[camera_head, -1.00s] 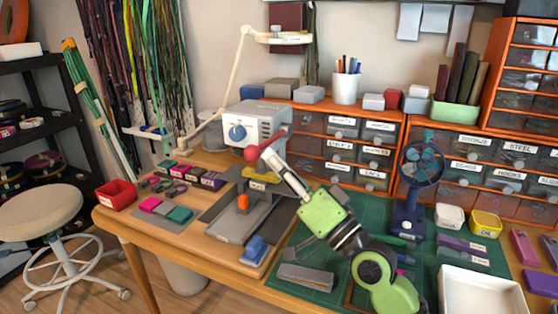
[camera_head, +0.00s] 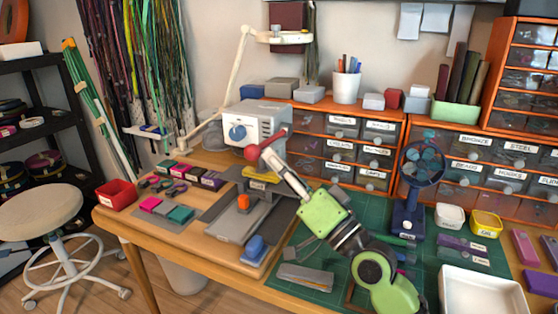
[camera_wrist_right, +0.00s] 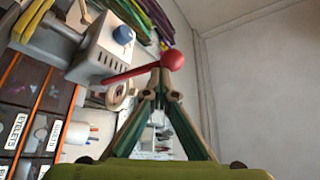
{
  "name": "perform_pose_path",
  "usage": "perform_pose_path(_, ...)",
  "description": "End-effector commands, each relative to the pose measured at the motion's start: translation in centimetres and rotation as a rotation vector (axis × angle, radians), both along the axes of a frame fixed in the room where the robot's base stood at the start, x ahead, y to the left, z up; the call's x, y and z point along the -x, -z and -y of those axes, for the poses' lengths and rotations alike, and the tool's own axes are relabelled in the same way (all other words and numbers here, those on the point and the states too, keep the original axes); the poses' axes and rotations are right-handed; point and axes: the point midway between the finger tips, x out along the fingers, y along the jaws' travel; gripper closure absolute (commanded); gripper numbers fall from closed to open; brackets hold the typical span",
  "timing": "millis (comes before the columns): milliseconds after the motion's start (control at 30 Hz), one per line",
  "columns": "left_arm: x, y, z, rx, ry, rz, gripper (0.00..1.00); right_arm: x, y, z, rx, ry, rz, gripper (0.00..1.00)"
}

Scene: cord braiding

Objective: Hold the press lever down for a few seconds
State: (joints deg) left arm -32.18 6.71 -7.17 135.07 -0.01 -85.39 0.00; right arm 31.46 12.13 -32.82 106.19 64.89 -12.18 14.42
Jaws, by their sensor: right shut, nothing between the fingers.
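The press (camera_head: 262,180) stands on a grey base plate on the wooden desk. Its red lever with a round red knob (camera_head: 251,153) is up in front of the white box with the blue dial. In the right wrist view the red knob (camera_wrist_right: 172,60) is just beyond my fingertips, and the red lever rod runs left from it. My right gripper (camera_head: 272,158) is shut with nothing between its fingers, its tips close to the knob end of the lever. I cannot tell if they touch it. My left gripper is not in view.
The white box with a blue dial (camera_head: 257,125) stands behind the lever. A blue fan-like stand (camera_head: 408,215) is right of my arm on the green mat (camera_head: 310,235). A red bin (camera_head: 116,194) and small colored blocks lie left. Orange drawers (camera_head: 325,152) line the back.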

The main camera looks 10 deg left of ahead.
Motion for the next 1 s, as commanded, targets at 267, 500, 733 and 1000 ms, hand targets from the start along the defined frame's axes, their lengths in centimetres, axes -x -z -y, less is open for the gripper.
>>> perform_pose_path(267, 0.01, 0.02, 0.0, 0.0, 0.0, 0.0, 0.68, 0.47, 0.89, -1.12, 0.019, -0.023, -0.014, 1.0)
perform_pose_path(500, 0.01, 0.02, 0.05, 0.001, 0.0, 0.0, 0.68, 0.46, 0.75, -1.01, 0.017, -0.021, -0.012, 1.0)
perform_pose_path(733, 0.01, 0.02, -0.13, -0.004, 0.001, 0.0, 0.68, 0.38, 0.6, -0.79, 0.015, -0.017, -0.008, 1.0)
perform_pose_path(1000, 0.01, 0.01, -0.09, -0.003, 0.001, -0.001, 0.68, 0.35, 0.52, -0.7, 0.014, -0.015, -0.007, 1.0)
